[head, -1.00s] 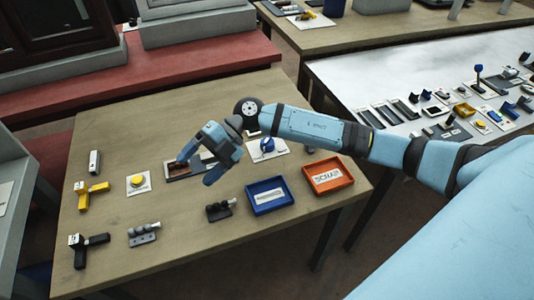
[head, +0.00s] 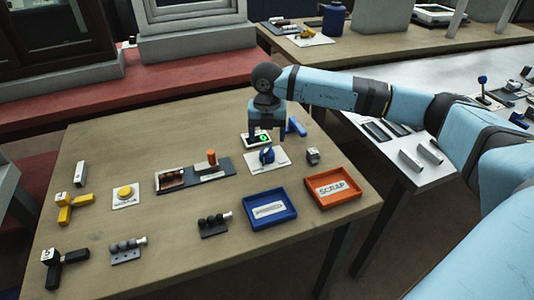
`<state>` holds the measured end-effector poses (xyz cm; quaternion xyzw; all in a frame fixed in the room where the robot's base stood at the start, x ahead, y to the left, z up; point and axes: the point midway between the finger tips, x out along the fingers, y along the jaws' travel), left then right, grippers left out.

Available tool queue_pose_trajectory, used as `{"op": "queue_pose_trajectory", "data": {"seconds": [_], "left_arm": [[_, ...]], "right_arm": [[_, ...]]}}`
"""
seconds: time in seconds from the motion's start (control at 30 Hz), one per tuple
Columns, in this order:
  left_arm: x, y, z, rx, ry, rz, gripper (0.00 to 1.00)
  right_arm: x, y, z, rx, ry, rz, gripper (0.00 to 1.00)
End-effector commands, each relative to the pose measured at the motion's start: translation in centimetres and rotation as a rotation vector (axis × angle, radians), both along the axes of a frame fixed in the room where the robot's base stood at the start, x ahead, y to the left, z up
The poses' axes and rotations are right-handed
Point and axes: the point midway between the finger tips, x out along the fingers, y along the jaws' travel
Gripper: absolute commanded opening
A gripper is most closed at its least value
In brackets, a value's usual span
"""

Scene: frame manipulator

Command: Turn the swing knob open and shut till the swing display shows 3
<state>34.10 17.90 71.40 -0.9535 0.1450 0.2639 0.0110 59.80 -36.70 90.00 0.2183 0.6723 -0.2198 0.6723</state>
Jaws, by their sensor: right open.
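A blue knob (head: 267,156) stands on a white plate (head: 281,163) on the wooden table. Just behind it is a small dark display (head: 263,138) in a white frame with a bright green mark. The mark is too small to read. My right gripper (head: 266,143) points down over the display and knob area. Its jaws are open, with nothing held between them. It partly covers the display, and I cannot tell whether its fingers touch the knob. My left gripper is not in view.
A blue tray (head: 289,213) and an orange scrap tray (head: 352,193) stand at the front right. A grey block (head: 312,155) and a blue piece (head: 296,127) lie right of the knob. A dark fixture (head: 195,176) stands left. A yellow button (head: 125,193) is further left.

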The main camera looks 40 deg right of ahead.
Motion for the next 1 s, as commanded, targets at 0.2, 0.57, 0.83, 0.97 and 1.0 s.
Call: {"op": "queue_pose_trajectory", "data": {"seconds": [0.2, 0.57, 0.83, 0.97, 1.0], "left_arm": [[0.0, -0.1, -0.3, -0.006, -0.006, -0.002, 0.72], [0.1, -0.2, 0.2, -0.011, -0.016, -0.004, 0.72], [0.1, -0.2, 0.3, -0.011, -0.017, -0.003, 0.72], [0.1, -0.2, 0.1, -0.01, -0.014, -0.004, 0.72], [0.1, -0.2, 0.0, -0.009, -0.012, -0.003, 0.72]], "right_arm": [[0.0, 0.0, -4.4, 0.001, 0.002, 0.001, 0.73], [0.0, 0.0, -6.8, 0.002, 0.0, 0.002, 0.73], [0.0, 0.0, -6.8, 0.002, 0.0, 0.002, 0.57], [0.0, 0.0, -6.8, 0.002, 0.0, 0.002, 0.27], [0.0, 0.0, -6.8, 0.002, 0.0, 0.002, 0.24]]}}
